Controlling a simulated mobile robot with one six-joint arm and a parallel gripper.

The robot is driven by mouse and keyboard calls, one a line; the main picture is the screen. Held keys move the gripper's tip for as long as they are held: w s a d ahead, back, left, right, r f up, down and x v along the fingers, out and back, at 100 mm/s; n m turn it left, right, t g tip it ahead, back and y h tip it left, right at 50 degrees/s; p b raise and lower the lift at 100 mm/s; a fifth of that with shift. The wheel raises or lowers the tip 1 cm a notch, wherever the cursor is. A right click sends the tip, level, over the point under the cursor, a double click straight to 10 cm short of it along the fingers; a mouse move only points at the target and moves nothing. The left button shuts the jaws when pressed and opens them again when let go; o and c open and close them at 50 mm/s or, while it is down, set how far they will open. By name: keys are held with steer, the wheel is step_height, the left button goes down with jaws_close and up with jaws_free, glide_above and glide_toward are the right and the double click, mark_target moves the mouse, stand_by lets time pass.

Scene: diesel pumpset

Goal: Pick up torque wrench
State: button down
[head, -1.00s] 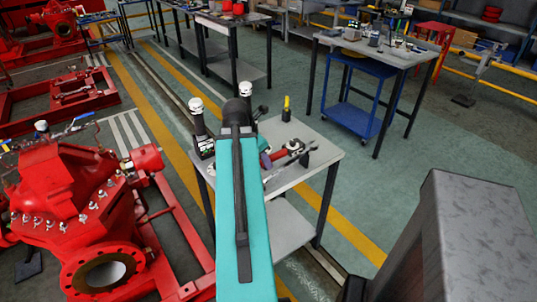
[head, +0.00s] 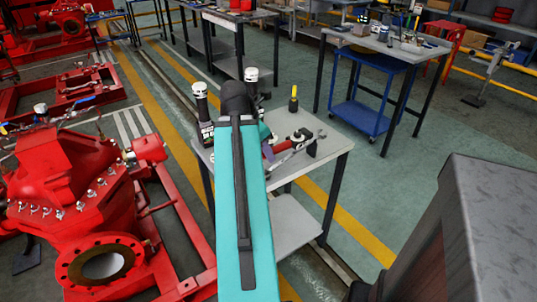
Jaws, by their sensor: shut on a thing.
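My teal and black arm (head: 244,205) reaches from the bottom of the head view over a small grey table (head: 335,150). My gripper does not show clearly; the arm's end is hidden behind its own black joint and links. Just right of the arm's end is a cluster with a red part, a grey bar-shaped tool (head: 302,136) and a black piece (head: 312,148). I cannot tell which of these is the torque wrench, or whether any is held.
A yellow and black tool (head: 293,98) stands upright near the table's back edge. A red pump (head: 70,200) fills the left. A grey block (head: 490,230) is at the lower right. Green floor lies right of the table.

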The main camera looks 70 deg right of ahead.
steer(key=shift+a+b, duration=0.25)
steer(key=shift+b, duration=0.1)
stand_by(0.6)
steer(key=c, duration=2.4)
jaws_free()
jaws_close()
steer(key=shift+r, duration=0.1)
steer(key=shift+r, duration=0.1)
steer(key=shift+d+r+p, duration=0.15)
steer(key=shift+r+p, duration=3)
steer(key=shift+p, duration=0.8)
